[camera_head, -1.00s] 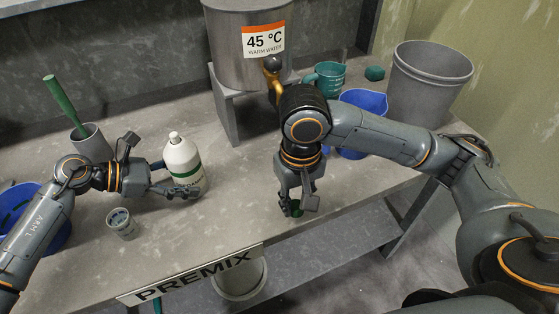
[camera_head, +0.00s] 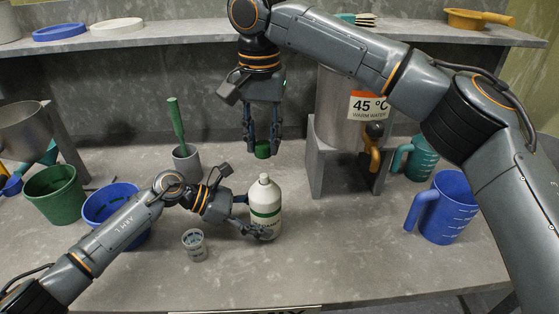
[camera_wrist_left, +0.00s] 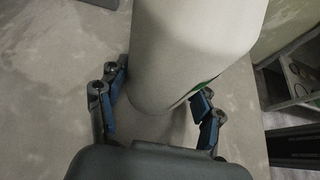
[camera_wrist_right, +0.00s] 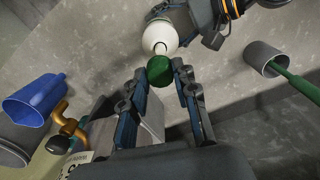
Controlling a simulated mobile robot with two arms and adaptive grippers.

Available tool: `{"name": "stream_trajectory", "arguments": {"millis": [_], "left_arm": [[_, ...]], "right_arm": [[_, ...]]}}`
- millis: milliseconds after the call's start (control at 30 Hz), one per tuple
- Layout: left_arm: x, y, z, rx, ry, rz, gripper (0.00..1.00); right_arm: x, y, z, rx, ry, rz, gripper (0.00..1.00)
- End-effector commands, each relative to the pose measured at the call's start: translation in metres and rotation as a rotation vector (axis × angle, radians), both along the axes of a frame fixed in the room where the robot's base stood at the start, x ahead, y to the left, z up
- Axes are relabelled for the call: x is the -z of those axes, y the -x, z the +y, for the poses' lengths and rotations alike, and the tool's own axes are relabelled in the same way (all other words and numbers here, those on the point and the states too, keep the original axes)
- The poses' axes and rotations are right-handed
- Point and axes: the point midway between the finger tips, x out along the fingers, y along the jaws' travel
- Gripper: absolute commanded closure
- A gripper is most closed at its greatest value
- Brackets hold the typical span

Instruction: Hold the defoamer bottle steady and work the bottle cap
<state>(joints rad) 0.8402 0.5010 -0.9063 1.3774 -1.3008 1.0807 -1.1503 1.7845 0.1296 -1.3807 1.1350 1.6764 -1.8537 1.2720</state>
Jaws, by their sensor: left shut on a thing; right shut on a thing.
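The white defoamer bottle (camera_head: 265,205) with a green label band stands upright on the bench; its bare neck shows at the top. My left gripper (camera_head: 256,218) is shut on the bottle's body from the left. The bottle fills much of the left wrist view (camera_wrist_left: 190,50), with a finger on either side. My right gripper (camera_head: 262,145) points down above and behind the bottle, shut on the green bottle cap (camera_head: 262,150). The cap also shows between the fingertips in the right wrist view (camera_wrist_right: 159,70), apart from the bottle neck.
A small grey cup (camera_head: 195,245) stands left of the bottle. A grey pot (camera_head: 187,163) with a green-handled tool, a blue bowl (camera_head: 108,203) and a green bucket (camera_head: 56,195) are further left. A warm water tank (camera_head: 340,100) and a blue jug (camera_head: 445,210) stand right.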

Motion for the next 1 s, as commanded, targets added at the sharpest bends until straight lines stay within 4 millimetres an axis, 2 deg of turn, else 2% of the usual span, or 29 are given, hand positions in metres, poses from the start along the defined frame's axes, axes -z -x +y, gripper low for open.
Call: {"name": "stream_trajectory", "arguments": {"millis": [467,800,1000], "left_arm": [[0.002,0.001,0.000,0.001,-0.002,0.002,0.84],[0.001,0.001,0.000,0.001,-0.002,0.002,0.84],[0.002,0.001,0.000,0.001,-0.002,0.002,0.84]], "right_arm": [[0.000,0.000,0.001,0.005,0.000,0.000,1.00],[0.032,0.000,0.001,0.005,0.001,-0.001,1.00],[0.043,0.000,0.000,0.005,0.000,-0.002,1.00]]}}
